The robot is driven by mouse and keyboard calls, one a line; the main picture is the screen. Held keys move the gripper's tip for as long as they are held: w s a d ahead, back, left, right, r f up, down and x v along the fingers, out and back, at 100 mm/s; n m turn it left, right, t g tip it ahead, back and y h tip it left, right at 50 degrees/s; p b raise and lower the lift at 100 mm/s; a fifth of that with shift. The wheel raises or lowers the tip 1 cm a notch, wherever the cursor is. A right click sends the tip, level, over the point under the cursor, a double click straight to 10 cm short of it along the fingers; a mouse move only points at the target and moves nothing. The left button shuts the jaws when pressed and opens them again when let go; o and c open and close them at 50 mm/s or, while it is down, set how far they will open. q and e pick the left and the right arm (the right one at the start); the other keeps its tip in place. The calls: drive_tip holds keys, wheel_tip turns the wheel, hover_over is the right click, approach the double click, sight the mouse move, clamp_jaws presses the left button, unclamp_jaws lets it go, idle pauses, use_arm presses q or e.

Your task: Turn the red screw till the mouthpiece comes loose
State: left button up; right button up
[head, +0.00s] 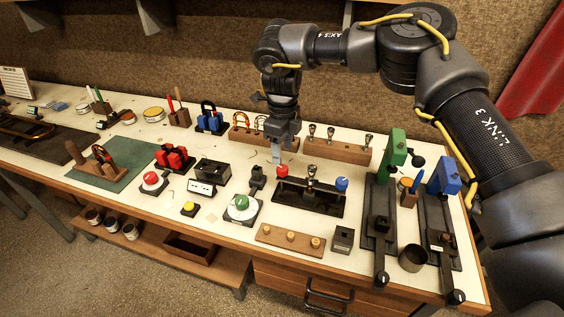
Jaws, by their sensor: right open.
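A mouthpiece puller with a flat black base (308,205) stands in the middle of the bench. The red screw's round knob (281,170) is at its left end and a blue knob (341,183) at its right end. A silvery mouthpiece (311,171) shows between the two knobs. My right gripper (277,157) is open and points down, close above or just behind the red knob. I cannot tell whether its fingers touch the knob. My left gripper is out of view.
Wooden racks (338,150) with mouthpieces stand behind the puller. A green press (392,155) and a blue press (443,178) stand to the right. A green-knobbed device (242,205) and a wooden strip with pegs (290,240) are nearby.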

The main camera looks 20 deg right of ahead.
sight(282, 168)
drive_tip(key=shift+f+p, duration=0.6)
drive_tip(key=shift+f, duration=2.4)
drive_tip(key=c, duration=1)
